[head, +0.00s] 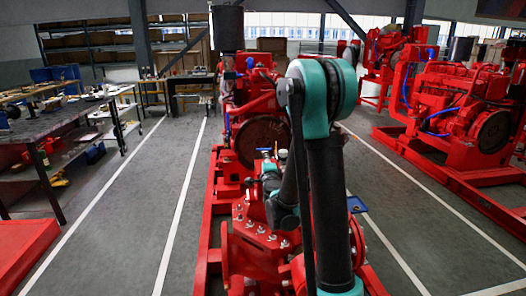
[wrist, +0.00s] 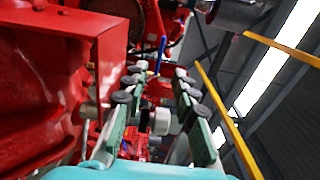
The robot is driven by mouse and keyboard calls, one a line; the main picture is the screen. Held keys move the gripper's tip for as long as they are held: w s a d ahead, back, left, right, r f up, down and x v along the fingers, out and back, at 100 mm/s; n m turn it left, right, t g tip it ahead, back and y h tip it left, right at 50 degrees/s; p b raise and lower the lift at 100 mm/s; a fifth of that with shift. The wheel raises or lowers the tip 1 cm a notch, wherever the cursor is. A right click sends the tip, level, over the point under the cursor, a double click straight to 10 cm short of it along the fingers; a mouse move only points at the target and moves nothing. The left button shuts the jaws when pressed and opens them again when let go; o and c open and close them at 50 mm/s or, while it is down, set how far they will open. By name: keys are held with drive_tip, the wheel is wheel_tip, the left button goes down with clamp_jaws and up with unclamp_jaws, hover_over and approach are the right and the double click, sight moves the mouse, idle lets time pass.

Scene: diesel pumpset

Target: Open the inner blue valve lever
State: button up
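A thin blue lever (wrist: 160,54) stands out in the wrist view, just past the fingertips and roughly between them. My gripper (wrist: 159,74) is open, its two green fingers with dark round pads spread apart. I see nothing held between the fingers, and I cannot tell whether either touches the lever. In the head view a small blue handle (head: 264,149) shows beside my arm, above the red pumpset (head: 255,235); I cannot tell if it is the same lever. My arm hides much of the pumpset and the fingers there.
A red metal housing (wrist: 70,45) stands close at the left in the wrist view. Yellow pipes (wrist: 228,115) run at the right. In the head view, another red engine (head: 465,110) stands right and a workbench (head: 60,120) left. The floor lane at left is clear.

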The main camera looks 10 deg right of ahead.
sight(263, 149)
drive_tip(key=w, duration=1.1)
drive_tip(key=shift+d, duration=0.2)
clamp_jaws()
